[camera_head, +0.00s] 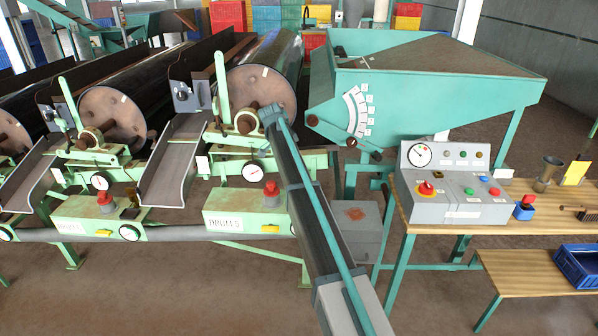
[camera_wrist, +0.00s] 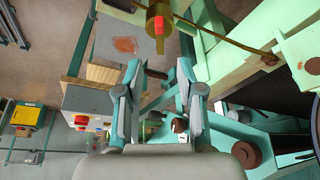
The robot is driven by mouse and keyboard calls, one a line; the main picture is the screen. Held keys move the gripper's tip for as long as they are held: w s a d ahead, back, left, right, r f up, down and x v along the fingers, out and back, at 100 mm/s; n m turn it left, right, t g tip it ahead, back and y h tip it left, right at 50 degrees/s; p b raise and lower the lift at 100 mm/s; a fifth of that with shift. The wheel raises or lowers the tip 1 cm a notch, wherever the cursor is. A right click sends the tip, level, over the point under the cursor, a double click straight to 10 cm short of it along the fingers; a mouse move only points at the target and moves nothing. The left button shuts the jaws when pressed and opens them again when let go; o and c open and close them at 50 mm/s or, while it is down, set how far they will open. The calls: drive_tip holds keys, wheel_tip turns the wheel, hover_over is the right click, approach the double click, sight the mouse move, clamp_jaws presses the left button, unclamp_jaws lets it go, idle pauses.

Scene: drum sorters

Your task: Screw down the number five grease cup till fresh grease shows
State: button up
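A row of drums stands at the left; the DRUM 5 label (camera_head: 225,223) is on the pale green box below the nearest drum (camera_head: 262,88). My gripper (camera_head: 271,113) is in front of this drum's lower face, by its bearing. In the wrist view my gripper (camera_wrist: 159,66) is open, with nothing seen between its two fingers. A brass-coloured cylinder with a red part (camera_wrist: 157,24) is beyond the fingertips; I cannot tell for certain whether it is the grease cup. A brown round knob (camera_head: 246,122) sits beside my gripper. No fresh grease is discernible.
A green hopper (camera_head: 430,90) with a dial scale stands right of the drum. A grey control panel (camera_head: 455,185) is on the wooden bench at right. A blue crate (camera_head: 577,266) is on the lower bench. A sloped metal chute (camera_head: 172,165) lies left of the bearing.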

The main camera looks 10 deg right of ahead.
drive_tip(key=shift+v, duration=1.55)
drive_tip(key=s+d+f+n+g+y, duration=0.1)
drive_tip(key=s+f+n, duration=0.6)
drive_tip(key=s+f, duration=1.05)
drive_tip(key=s+d+f+n+g+y, duration=0.15)
drive_tip(key=s+f+n, duration=0.45)
drive_tip(key=s+f, duration=1.1)
drive_tip(key=s+f+g, duration=0.2)
drive_tip(key=s+f, duration=0.4)
drive_tip(key=s, duration=0.8)
drive_tip(key=s+d+f+g+y, duration=0.1)
drive_tip(key=s+f, duration=0.4)
drive_tip(key=s, duration=0.8)
drive_tip(key=s+d+f+n+g, duration=0.1)
drive_tip(key=s+f, duration=0.5)
drive_tip(key=s, duration=0.8)
drive_tip(key=shift+s+d+f+g+y, duration=0.2)
drive_tip(key=shift+s+f+g+y, duration=0.15)
drive_tip(key=shift+g, duration=0.5)
